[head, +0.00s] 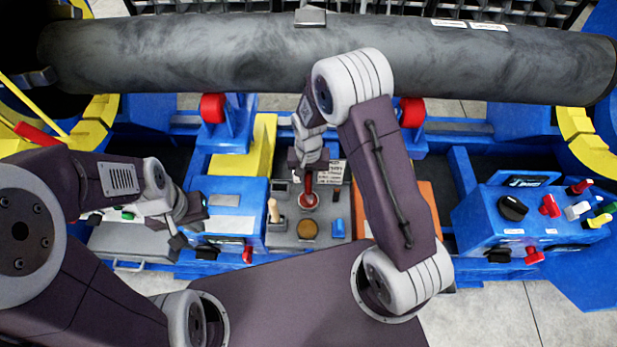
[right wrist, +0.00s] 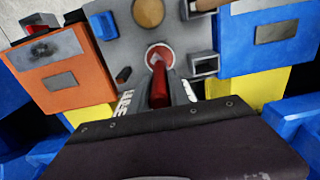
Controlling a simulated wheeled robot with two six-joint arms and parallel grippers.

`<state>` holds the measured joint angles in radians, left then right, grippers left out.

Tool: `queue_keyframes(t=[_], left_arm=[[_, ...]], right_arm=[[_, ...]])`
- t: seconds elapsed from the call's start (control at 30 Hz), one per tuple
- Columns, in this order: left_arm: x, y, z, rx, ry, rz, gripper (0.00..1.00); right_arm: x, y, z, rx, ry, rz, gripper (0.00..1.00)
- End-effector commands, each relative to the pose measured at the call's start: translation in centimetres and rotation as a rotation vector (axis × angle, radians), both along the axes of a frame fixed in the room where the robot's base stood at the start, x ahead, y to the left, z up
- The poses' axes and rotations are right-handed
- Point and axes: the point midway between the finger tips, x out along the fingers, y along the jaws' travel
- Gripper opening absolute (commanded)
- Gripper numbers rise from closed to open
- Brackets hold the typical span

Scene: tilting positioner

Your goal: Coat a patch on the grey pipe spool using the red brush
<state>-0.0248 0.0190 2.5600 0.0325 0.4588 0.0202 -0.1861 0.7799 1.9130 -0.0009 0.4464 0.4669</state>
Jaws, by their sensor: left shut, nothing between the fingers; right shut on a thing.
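The grey pipe spool (head: 200,55) lies horizontally across the back of the head view. My right gripper (head: 308,170) is shut on the red brush (head: 308,184) over the grey tool panel (head: 335,225). In the right wrist view the brush's red handle (right wrist: 158,84) runs down to a round, red-filled cup (right wrist: 158,54); its bristles are hidden, and I cannot tell how deep it sits. My left gripper (head: 178,240) is shut and empty, low at the left beside a blue box, far from the brush.
The panel also has a wooden-handled tool (head: 273,210) and a round brown pot (head: 307,229). An orange box (head: 425,205) stands right of it. A blue control box (head: 520,215) with coloured knobs is further right. Red rollers (head: 213,108) sit below the spool.

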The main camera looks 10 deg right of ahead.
Motion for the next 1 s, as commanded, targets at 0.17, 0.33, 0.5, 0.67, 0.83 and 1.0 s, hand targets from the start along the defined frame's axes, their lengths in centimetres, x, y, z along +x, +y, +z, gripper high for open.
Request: queue_keyframes(t=[0.17, 0.33, 0.5, 0.67, 0.83, 1.0], left_arm=[[0.0, 0.0, 0.6, 0.000, 0.000, 0.000, 0.00], [0.0, 0.0, 2.3, 0.000, 0.000, 0.000, 0.00], [0.0, 0.0, 3.8, 0.000, 0.000, 0.000, 0.00], [0.0, 0.0, 5.2, 0.000, 0.000, 0.000, 0.00], [0.0, 0.0, 6.5, 0.000, 0.000, 0.000, 0.00], [0.0, 0.0, 6.3, 0.000, 0.000, 0.000, 0.00]], right_arm=[[-0.1, 0.0, 0.5, -0.001, 0.004, 0.000, 0.00], [-0.1, 0.0, 2.4, 0.000, 0.002, 0.000, 0.00], [-0.1, 0.0, 4.1, -0.001, 0.001, 0.000, 0.00], [-0.1, 0.0, 5.7, 0.000, 0.001, 0.000, 0.00], [-0.1, 0.0, 7.1, 0.000, 0.001, 0.000, 0.00], [-0.1, 0.0, 7.0, -0.001, 0.001, 0.000, 0.00]])
